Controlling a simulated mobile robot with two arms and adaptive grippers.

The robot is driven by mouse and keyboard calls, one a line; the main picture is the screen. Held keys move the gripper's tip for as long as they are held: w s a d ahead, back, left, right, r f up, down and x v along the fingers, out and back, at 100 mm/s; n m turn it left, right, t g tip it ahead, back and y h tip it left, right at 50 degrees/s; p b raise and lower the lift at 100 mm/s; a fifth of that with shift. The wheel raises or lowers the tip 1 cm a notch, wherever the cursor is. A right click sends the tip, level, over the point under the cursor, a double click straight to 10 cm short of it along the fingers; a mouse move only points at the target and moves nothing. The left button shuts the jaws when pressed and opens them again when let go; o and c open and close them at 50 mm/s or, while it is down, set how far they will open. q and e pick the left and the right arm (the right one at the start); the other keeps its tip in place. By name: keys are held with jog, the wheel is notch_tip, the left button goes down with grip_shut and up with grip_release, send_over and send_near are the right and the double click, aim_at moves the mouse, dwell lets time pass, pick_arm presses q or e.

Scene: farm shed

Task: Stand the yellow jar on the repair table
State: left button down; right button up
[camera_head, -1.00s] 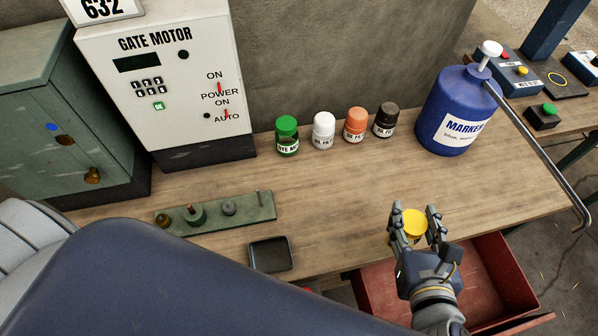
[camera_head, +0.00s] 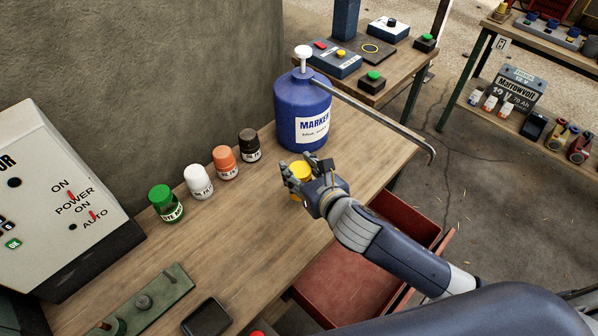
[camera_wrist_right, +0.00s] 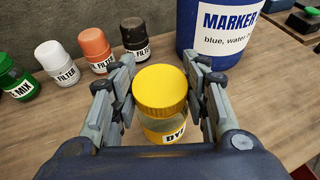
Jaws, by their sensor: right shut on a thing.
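My right gripper (camera_head: 305,174) is shut on the yellow jar (camera_head: 300,168), over the wooden tabletop (camera_head: 245,235) near its front edge. In the right wrist view the jar (camera_wrist_right: 160,92) is upright between the fingers, with a yellow lid, a clear band and a label partly reading "DY". Its base is hidden, so I cannot tell whether it touches the wood. Several tables are in view, and none is marked as the repair table. My left gripper is not in view.
Green (camera_head: 165,202), white (camera_head: 198,182), orange (camera_head: 225,163) and black (camera_head: 249,145) jars line the wall side. A blue marker tank (camera_head: 303,110) stands behind my gripper, its rod reaching right. A red drawer (camera_head: 345,285) is open below. Another bench (camera_head: 535,110) stands far right.

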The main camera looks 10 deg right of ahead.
jog(key=shift+w, duration=0.45)
jog(key=shift+f, duration=1.75)
jog(key=shift+f, duration=0.1)
jog(key=o, duration=1.3)
jog(key=shift+f, duration=0.1)
jog(key=b+v, duration=0.1)
jog(key=v, duration=1.1)
jog(key=shift+d, duration=0.1)
